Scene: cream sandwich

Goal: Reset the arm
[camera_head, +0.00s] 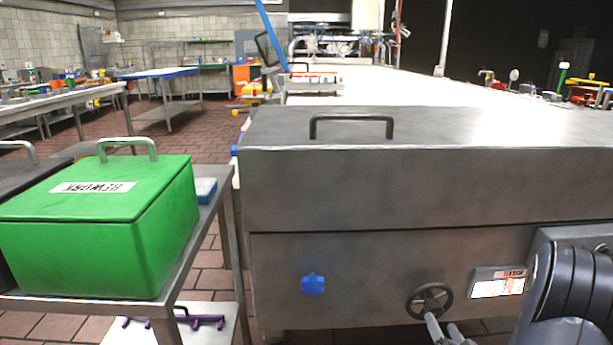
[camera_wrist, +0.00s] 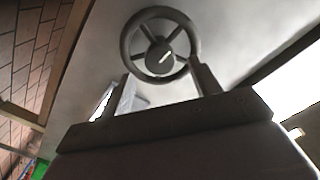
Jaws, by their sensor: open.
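My gripper (camera_head: 444,328) is low at the front of a large stainless steel machine (camera_head: 370,190), just below a dark handwheel (camera_head: 428,300). In the wrist view, the two fingers of my gripper (camera_wrist: 161,72) stand apart with nothing between them. The spoked handwheel (camera_wrist: 160,45) shows just beyond the fingertips. I cannot tell whether the fingers touch it. My dark arm fills the lower right corner of the head view.
A blue knob (camera_head: 313,284) and a small lit panel (camera_head: 498,284) are on the machine's front. Its lid has a handle (camera_head: 351,119). A green lidded box (camera_head: 105,235) stands on a metal table at left. Tiled floor (camera_head: 185,143) lies open behind.

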